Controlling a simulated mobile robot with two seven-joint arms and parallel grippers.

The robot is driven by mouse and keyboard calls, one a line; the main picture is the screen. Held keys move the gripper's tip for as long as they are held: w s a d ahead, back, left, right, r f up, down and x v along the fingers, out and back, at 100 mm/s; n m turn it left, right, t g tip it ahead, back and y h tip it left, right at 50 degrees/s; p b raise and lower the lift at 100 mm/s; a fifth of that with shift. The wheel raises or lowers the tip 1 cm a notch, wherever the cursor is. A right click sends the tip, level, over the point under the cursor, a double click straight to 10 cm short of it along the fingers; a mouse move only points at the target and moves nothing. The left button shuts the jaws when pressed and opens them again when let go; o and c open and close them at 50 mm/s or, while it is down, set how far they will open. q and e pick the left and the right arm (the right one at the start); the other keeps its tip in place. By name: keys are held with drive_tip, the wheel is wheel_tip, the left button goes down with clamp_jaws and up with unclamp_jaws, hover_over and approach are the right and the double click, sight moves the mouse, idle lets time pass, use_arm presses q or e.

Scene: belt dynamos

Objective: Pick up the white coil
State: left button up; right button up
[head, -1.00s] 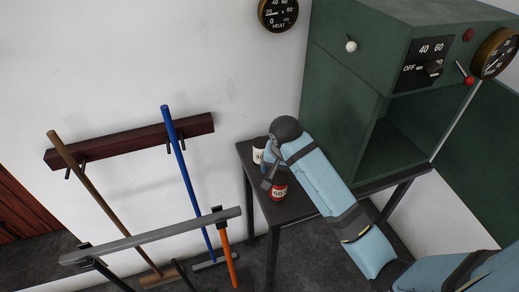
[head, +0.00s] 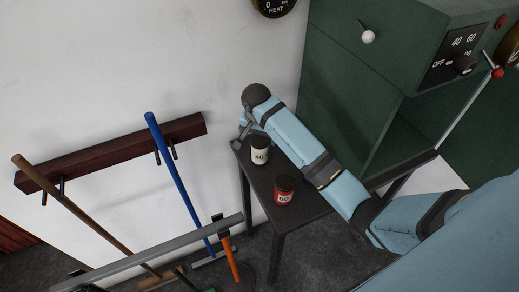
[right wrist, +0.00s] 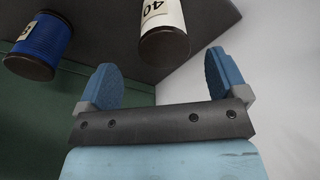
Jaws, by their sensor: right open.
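The white coil (head: 260,154), marked 40, stands on the dark table (head: 295,212) near its back left corner. It also shows at the top of the right wrist view (right wrist: 163,18), beyond the gap between the fingertips. My right gripper (head: 244,126) is open and empty, at the table's back left end, just behind the white coil in the head view. Its two blue fingers show apart in the right wrist view (right wrist: 161,76), with nothing between them. My left gripper is not in view.
A red coil (head: 284,191) marked 60 stands nearer the table's front. A blue coil (right wrist: 40,46) shows in the right wrist view; I do not see it in the head view. A green cabinet (head: 345,95) stands behind my arm. A tool rack (head: 150,255) is at left.

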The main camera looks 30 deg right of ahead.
sight(260, 141)
drive_tip(key=shift+w+d+f+p, duration=0.15)
drive_tip(key=shift+w+f+p, duration=0.05)
drive_tip(key=shift+f, duration=0.9)
drive_tip(key=shift+w+d+f+p, duration=0.15)
drive_tip(key=shift+w+f+p, duration=0.1)
drive_tip(key=shift+f, duration=0.9)
drive_tip(key=shift+w+d+f+p, duration=0.15)
drive_tip(key=shift+w+f+p, duration=0.05)
drive_tip(key=shift+f, duration=0.9)
drive_tip(key=shift+r, duration=0.1)
drive_tip(key=c, duration=1.3)
drive_tip(key=shift+o, duration=0.2)
